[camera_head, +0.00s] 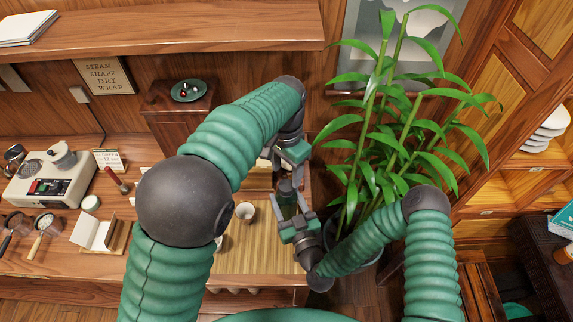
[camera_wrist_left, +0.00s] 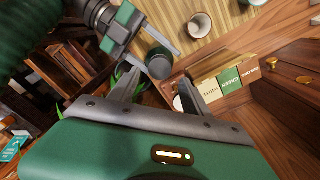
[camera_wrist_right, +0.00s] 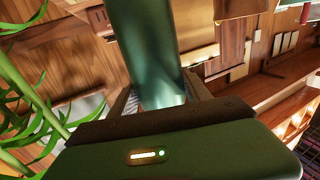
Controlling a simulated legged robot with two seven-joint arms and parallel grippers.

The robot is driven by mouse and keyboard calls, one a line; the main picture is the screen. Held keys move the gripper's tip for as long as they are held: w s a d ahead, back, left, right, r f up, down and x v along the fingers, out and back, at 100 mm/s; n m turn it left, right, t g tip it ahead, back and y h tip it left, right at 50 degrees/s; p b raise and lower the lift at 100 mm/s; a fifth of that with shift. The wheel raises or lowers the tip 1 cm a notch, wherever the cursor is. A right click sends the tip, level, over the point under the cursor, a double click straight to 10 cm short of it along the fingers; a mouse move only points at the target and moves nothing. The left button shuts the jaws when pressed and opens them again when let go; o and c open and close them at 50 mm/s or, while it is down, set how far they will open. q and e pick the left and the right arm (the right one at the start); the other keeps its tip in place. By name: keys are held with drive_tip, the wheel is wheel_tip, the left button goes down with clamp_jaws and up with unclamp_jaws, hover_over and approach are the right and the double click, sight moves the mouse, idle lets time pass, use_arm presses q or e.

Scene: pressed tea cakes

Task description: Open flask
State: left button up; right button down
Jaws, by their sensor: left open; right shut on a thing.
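The flask (camera_head: 286,198) is a dark green cylinder standing near the right edge of the slatted tray. My right gripper (camera_head: 291,215) is shut on it, and the green body fills the middle of the right wrist view (camera_wrist_right: 150,50). My left gripper (camera_head: 283,172) is open just above and behind the flask's top. In the left wrist view, the flask's dark round end (camera_wrist_left: 159,63) lies beyond the gap between my open left fingers (camera_wrist_left: 160,90). I cannot tell whether a finger touches it. The join between cap and body is not clear.
A white cup (camera_head: 247,212) stands on the slatted tray (camera_head: 262,262) left of the flask. Labelled boxes (camera_wrist_left: 230,79) lie close to my left fingers. A leafy plant (camera_head: 385,140) crowds the right side. A scale-like machine (camera_head: 48,180) sits far left.

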sight(286, 185)
use_arm(q)
wheel_tip(286, 185, down, 6)
clamp_jaws()
drive_tip(key=shift+o, duration=0.4)
unclamp_jaws()
drive_tip(key=shift+r, duration=0.1)
wheel_tip(286, 185, up, 8)
drive_tip(key=shift+f, duration=0.2)
drive_tip(key=shift+c, duration=0.4)
wheel_tip(286, 185, down, 8)
drive_tip(key=shift+r, duration=0.1)
clamp_jaws()
drive_tip(key=n, duration=0.6)
drive_tip(key=shift+r, duration=0.1)
